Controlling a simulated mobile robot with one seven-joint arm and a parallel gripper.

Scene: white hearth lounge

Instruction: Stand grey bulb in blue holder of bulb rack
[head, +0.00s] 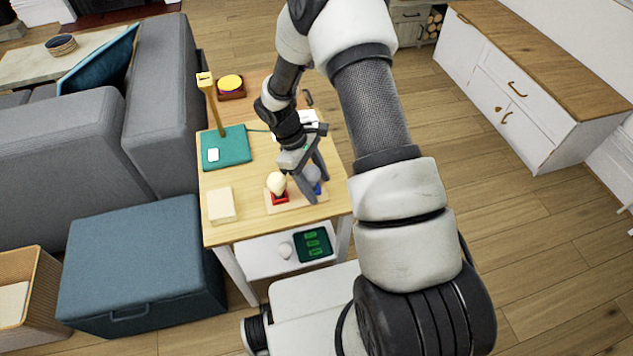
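The bulb rack (293,205) is a light wooden board near the front right of the small table. Its red holder (279,198) carries a cream bulb (276,183), standing upright. The blue holder (318,188) is to the right, partly hidden by my gripper. The grey bulb (313,174) is between my gripper's fingers, just above or in the blue holder; I cannot tell whether it is seated. My gripper (318,191) points down at the rack, one finger on each side of the bulb. Whether the fingers press on it is unclear.
A yellow lamp post (211,100) on a teal base (227,148) stands at the table's back left. A cream block (221,205) lies at front left. A lower shelf (262,258) holds a dark green panel (313,246). A blue ottoman (140,262) and grey sofa stand left.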

